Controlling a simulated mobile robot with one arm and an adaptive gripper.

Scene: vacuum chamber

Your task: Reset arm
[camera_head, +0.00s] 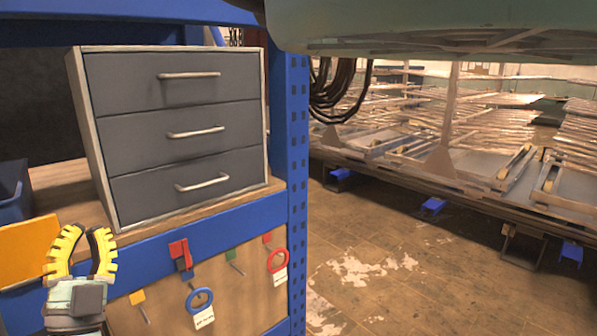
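My gripper (82,262) is at the lower left, pointing up. Its two yellow ribbed fingers are spread with a gap between them, and nothing shows in the gap. It is in front of the blue shelf edge and an orange-yellow panel or box. A grey cabinet (178,132) with three drawers stands on the wooden shelf behind it. All three drawers look closed.
A blue rack post (296,180) stands right of the cabinet. Tools and tags hang on a board (235,300) below the shelf. A blue bin (13,190) sits at the left. A large green structure (430,22) hangs overhead. The floor (400,275) at right is clear.

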